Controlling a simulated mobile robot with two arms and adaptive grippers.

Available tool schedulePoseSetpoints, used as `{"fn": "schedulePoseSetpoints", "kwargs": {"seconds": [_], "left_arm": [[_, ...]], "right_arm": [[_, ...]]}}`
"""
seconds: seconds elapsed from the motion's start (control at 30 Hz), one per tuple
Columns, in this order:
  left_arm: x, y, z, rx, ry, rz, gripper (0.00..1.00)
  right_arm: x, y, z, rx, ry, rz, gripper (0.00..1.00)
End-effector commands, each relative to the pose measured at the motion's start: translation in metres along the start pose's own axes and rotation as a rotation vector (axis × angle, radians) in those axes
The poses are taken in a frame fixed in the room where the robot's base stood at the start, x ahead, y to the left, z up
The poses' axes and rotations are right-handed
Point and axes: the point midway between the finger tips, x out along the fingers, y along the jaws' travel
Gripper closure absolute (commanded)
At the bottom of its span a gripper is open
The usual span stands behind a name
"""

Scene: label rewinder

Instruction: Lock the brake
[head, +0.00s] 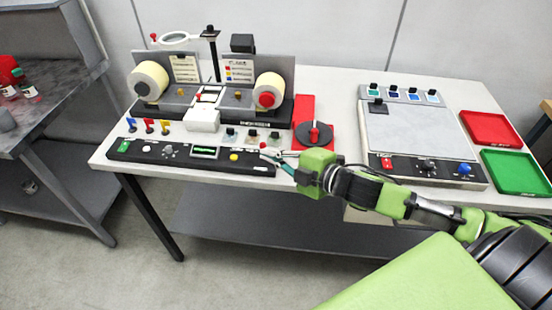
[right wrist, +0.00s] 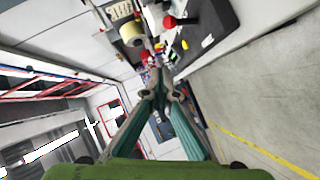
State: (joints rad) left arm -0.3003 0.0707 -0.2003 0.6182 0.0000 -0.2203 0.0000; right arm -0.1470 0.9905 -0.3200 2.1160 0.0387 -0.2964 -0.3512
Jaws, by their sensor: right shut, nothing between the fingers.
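The label rewinder (head: 210,112) stands on the white table with a cream roll at each end. A red knob (head: 267,100) sits at the centre of its right roll. Right of it, a red plate (head: 304,108) carries a round black dial (head: 314,135). Which part is the brake, I cannot tell for sure. My right gripper (head: 268,154) is shut and empty, at the right end of the black control panel (head: 190,155), left of and in front of the dial. Its fingertips (right wrist: 156,76) meet in the right wrist view. My left gripper is out of view.
A grey-topped device (head: 418,135), a red tray (head: 490,128) and a green tray (head: 517,171) lie to the right. A magnifier (head: 175,38) stands behind the rewinder.

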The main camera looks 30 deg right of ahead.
Motion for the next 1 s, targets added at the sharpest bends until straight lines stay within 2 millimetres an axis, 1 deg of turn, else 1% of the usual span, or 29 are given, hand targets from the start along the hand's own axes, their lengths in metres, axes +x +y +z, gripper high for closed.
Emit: {"fn": "schedulePoseSetpoints", "kwargs": {"seconds": [0.03, 0.1, 0.17, 0.3, 0.43, 0.87, 0.97, 1.0], "left_arm": [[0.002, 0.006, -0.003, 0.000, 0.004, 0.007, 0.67], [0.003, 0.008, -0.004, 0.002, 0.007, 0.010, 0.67], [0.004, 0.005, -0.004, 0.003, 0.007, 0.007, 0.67], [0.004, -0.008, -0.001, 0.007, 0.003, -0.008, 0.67], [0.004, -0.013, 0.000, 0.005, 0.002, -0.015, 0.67], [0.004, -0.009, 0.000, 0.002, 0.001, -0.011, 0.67], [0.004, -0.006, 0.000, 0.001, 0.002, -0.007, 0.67], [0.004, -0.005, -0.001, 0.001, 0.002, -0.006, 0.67]], "right_arm": [[-0.005, -0.002, 0.001, 0.001, -0.001, -0.003, 1.00], [-0.011, -0.001, 0.001, 0.001, -0.002, -0.002, 1.00], [-0.014, 0.001, 0.001, 0.000, -0.001, -0.001, 1.00], [-0.019, 0.002, 0.000, 0.000, 0.000, 0.000, 1.00], [-0.021, 0.003, 0.000, 0.001, 0.000, 0.000, 1.00], [-0.020, 0.003, 0.000, 0.001, 0.000, 0.000, 1.00], [-0.021, -0.002, 0.000, 0.026, -0.014, -0.003, 1.00], [-0.021, -0.007, 0.002, 0.051, -0.032, -0.007, 1.00]]}}
